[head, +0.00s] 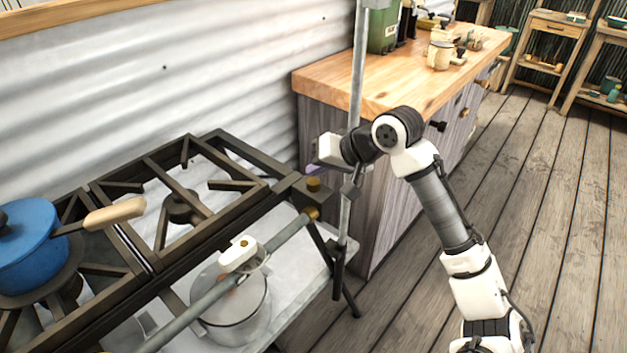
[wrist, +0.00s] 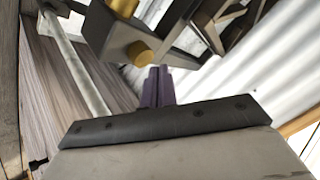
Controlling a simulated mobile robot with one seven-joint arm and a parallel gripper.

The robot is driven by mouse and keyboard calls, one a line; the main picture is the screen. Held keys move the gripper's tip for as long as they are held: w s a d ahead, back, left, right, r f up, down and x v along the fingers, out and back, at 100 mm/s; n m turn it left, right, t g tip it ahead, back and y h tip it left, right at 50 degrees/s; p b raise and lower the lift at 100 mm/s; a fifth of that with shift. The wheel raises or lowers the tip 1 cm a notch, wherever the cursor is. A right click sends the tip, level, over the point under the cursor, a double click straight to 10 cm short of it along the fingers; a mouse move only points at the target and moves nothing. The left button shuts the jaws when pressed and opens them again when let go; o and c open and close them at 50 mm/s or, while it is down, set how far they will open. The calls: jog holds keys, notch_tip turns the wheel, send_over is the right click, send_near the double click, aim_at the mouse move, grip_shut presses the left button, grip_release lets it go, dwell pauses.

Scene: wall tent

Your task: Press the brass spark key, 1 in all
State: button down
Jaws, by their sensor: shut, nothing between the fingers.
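The brass spark key (head: 313,184) is a small round brass button on top of a dark block at the stove's right front corner. In the wrist view the brass button (wrist: 140,52) shows just beyond the fingertips, on the dark block. My gripper (head: 312,169) is just above and behind the key in the head view, its white body pointing left. In the wrist view its purple fingers (wrist: 158,72) are shut together and empty. The tips look close to the key; I cannot tell whether they touch it.
The black stove (head: 160,215) carries a blue pot (head: 28,245) with a wooden handle. A grey pipe (head: 210,298) with a brass fitting (head: 311,213) runs along its front. A metal pole (head: 357,70) stands close beside my gripper. A wooden-topped counter (head: 400,85) is behind.

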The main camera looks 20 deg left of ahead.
aim_at(318, 183)
jog(key=shift+f, duration=0.2)
jog(key=shift+f, duration=0.25)
jog(key=shift+f+b, duration=0.3)
jog(key=shift+f, duration=0.2)
dwell(0.9)
jog(key=shift+r, duration=0.15)
jog(key=shift+r+p, duration=0.8)
jog(key=shift+p, duration=0.15)
notch_tip(318, 183, up, 5)
jog(key=p, duration=0.4)
jog(key=shift+p, duration=0.4)
